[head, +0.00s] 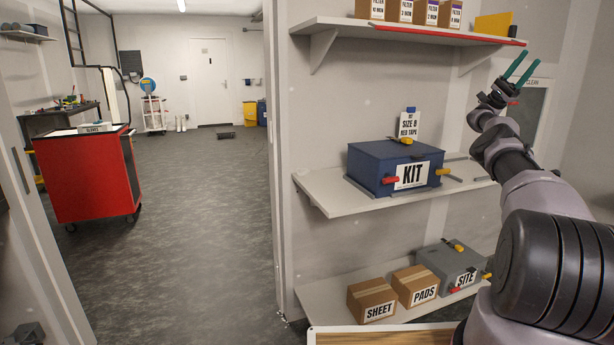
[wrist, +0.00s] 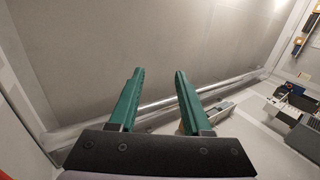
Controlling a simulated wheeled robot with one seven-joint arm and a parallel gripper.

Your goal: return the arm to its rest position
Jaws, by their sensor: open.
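My arm reaches up along the right side of the head view. My gripper (head: 524,68) is at the upper right, its green fingers apart and pointing up, in front of a framed board (head: 537,105) on the wall. In the wrist view my gripper (wrist: 158,75) shows two green fingers spread with nothing between them. Behind the fingers is a plain pale surface with a metal rail or edge (wrist: 160,103) across it.
Right shelves hold a blue KIT box (head: 372,168), filter boxes (head: 402,11), a grey SITE case (head: 440,266), and SHEET (head: 371,299) and PADS (head: 415,286) cartons. A red cart (head: 88,178) stands left. The floor between (head: 190,210) is clear.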

